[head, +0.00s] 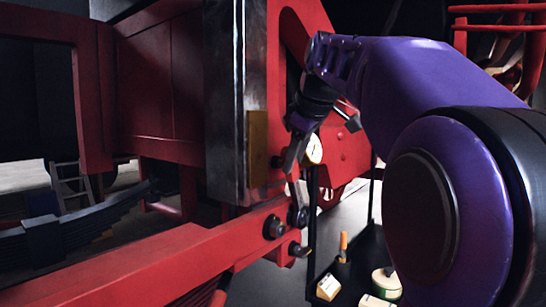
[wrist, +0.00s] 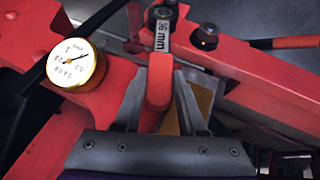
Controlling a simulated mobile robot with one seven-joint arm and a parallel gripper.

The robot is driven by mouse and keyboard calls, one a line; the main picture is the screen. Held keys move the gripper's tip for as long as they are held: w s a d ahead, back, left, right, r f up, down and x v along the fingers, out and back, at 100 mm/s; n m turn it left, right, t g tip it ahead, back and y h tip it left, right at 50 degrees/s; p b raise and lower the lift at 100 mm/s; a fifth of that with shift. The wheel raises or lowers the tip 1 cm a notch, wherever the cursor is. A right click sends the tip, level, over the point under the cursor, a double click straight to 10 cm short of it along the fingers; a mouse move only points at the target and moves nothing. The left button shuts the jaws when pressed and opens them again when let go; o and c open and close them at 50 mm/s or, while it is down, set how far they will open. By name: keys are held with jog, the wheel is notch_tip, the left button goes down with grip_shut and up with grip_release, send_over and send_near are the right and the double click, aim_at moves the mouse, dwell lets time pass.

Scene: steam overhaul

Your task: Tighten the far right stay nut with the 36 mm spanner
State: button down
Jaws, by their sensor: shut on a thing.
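My gripper (wrist: 158,82) is shut on the red handle of a spanner (wrist: 160,88), whose steel shank reads "36 mm" in the wrist view. In the head view, my gripper (head: 299,150) points down beside the dark steel upright, and the spanner (head: 295,190) hangs below it. The spanner's lower end is close to a dark nut (head: 298,216) at the end of the red beam; I cannot tell whether it is around it. Another dark nut (head: 274,227) sits left of it on the beam.
A brass-rimmed dial gauge (wrist: 76,65) is close left of my gripper in the wrist view. The red beam (head: 150,265) crosses the lower left. A dark trolley (head: 341,277) holds an orange-handled tool (head: 343,246) and a tin (head: 386,282). A brass plate (head: 258,150) fronts the upright.

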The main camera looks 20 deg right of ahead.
jog(key=shift+w+r, duration=0.1)
jog(key=shift+r, duration=0.1)
dwell(0.4)
jog(key=w+d+y+p, duration=0.1)
jog(key=p, duration=0.2)
jog(key=shift+w+d+r+g, duration=0.1)
jog(key=shift+d+r+g, duration=0.1)
jog(key=shift+g, duration=0.2)
jog(key=shift+w+d+r+m+g+y, duration=0.15)
jog(key=shift+w+d+m+g+y, duration=0.25)
jog(key=shift+w+d+y, duration=0.4)
jog(key=shift+s+d+h, duration=0.1)
jog(key=shift+d+h, duration=0.05)
jog(key=shift+h, duration=0.15)
jog(key=shift+w+d+g+y, duration=0.5)
jog(key=shift+w+d+y, duration=0.15)
jog(key=shift+d, duration=0.15)
